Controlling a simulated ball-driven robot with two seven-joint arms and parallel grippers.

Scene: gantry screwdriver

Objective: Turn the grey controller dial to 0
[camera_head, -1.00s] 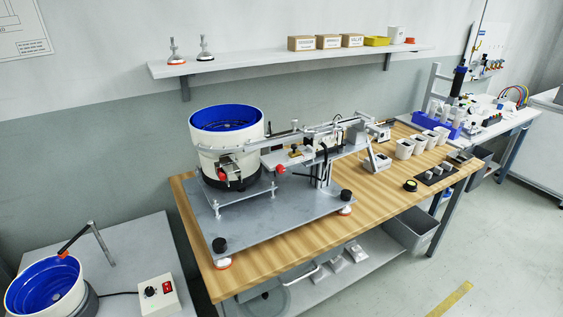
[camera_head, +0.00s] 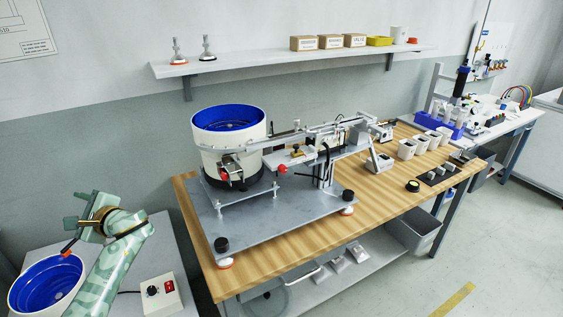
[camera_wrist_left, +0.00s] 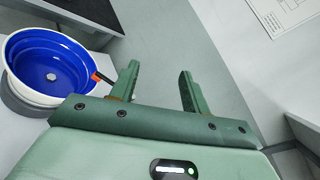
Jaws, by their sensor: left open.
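The controller (camera_head: 160,293) is a pale grey box on the low grey table at the lower left of the head view. Its black dial (camera_head: 152,290) faces up, with a red switch beside it; the dial's marks are too small to read. My left gripper (camera_head: 78,210) is raised above and behind the blue-lined bowl, up and left of the controller and well apart from it. In the left wrist view my left gripper (camera_wrist_left: 158,73) is open with nothing between its fingers. The controller does not show there. My right gripper is not in view.
A blue-lined bowl (camera_head: 42,287) stands left of the controller, partly behind my left arm; it also shows in the wrist view (camera_wrist_left: 50,65). The wooden bench (camera_head: 205,268) with a larger feeder bowl (camera_head: 228,135) stands to the right. A shelf (camera_head: 280,62) runs along the wall.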

